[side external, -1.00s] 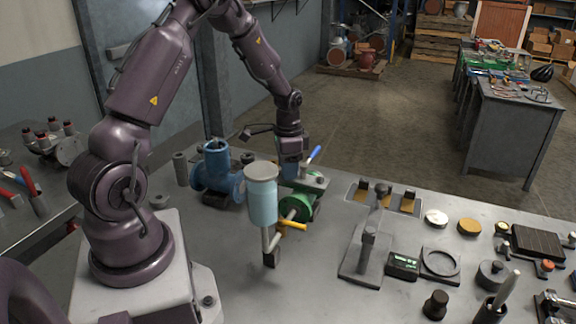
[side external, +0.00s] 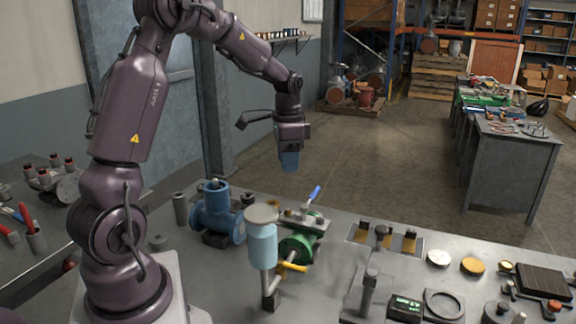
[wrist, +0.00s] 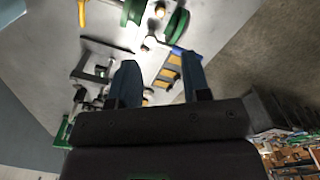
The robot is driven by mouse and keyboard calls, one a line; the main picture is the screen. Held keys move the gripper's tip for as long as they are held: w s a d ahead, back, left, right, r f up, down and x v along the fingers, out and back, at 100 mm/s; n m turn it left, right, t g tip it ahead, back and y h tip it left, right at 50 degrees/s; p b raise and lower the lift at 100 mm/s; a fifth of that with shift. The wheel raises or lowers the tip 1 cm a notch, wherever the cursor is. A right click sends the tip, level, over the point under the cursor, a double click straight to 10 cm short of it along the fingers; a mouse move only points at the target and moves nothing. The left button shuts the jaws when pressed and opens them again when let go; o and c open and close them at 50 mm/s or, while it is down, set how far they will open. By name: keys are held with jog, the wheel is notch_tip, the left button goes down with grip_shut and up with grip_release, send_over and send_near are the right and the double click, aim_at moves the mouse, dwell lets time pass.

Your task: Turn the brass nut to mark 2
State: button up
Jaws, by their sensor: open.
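My gripper (side external: 289,161) is open and empty, raised in the air above and behind the green valve (side external: 300,246). Its two blue fingers also frame the wrist view (wrist: 160,82), with a clear gap between them. The green valve stands on the bench, with a blue-handled lever (side external: 313,194) on top and a yellow handle (side external: 292,266) at its front. In the wrist view a small brass-coloured part (wrist: 159,12) shows beside the green bodies at the top; I cannot tell whether it is the brass nut. No numbered mark is readable.
A light-blue cylinder with a pale lid (side external: 262,246) stands close in front of the green valve. A blue valve (side external: 217,213) stands to its left. A grey stand (side external: 368,296) and a small green display box (side external: 405,308) are to the right. The air around my gripper is clear.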

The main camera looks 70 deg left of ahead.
aim_at(288, 210)
jog(key=shift+c, duration=0.9)
jog(key=d, duration=0.1)
jog(key=w+d+f, duration=0.1)
jog(key=shift+w+d+m, duration=0.2)
jog(key=shift+d+m, duration=0.1)
jog(key=shift+c, duration=0.5)
jog(key=a+f+n, duration=0.1)
jog(key=f+n, duration=0.3)
jog(key=s+f+n, duration=0.1)
jog(key=f+n, duration=0.3)
jog(key=a+f+n, duration=0.1)
jog(key=f+n, duration=0.3)
jog(key=shift+s+a+n, duration=0.2)
jog(key=shift+a+n, duration=0.1)
jog(key=shift+a, duration=0.05)
